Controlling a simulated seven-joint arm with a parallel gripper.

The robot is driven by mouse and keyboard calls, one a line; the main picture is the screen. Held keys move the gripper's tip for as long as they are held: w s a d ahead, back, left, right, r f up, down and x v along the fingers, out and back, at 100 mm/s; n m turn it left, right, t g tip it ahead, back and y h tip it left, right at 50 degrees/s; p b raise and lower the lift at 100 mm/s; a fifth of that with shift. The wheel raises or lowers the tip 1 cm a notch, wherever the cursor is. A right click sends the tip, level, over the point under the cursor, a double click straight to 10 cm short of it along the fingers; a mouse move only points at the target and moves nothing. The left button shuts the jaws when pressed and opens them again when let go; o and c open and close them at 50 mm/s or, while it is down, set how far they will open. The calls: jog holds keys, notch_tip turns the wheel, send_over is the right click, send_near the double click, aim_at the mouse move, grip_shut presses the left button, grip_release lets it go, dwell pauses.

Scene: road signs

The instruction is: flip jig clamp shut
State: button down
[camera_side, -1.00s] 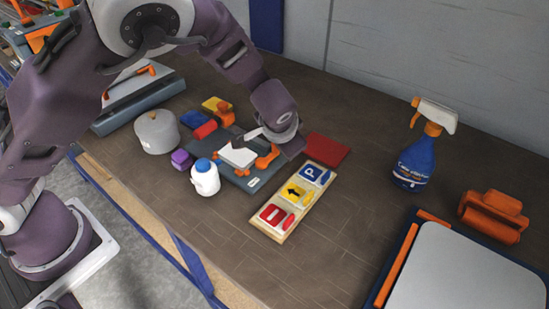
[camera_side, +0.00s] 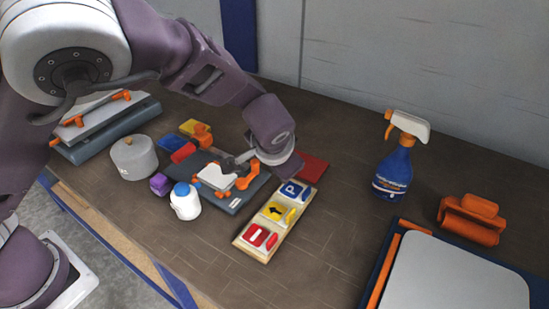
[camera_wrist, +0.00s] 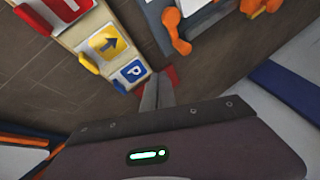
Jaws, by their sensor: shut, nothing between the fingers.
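The jig is a dark grey plate (camera_side: 232,201) with a white sheet (camera_side: 214,177) on it. An orange clamp (camera_side: 247,178) stands at the sheet's right side; in the wrist view an orange clamp handle (camera_wrist: 176,32) shows at the upper middle.
A wooden sign board (camera_side: 247,240) lies right of the jig, with a red pad (camera_side: 313,168) behind. A white bottle (camera_side: 185,203), purple block (camera_side: 159,184) and grey pot (camera_side: 134,158) stand left. A spray bottle (camera_side: 393,172) is farther right. Bare tabletop lies between.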

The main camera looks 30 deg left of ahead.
jog(key=v, duration=0.7)
jog(key=shift+w+d, duration=0.15)
jog(key=shift+d, duration=0.25)
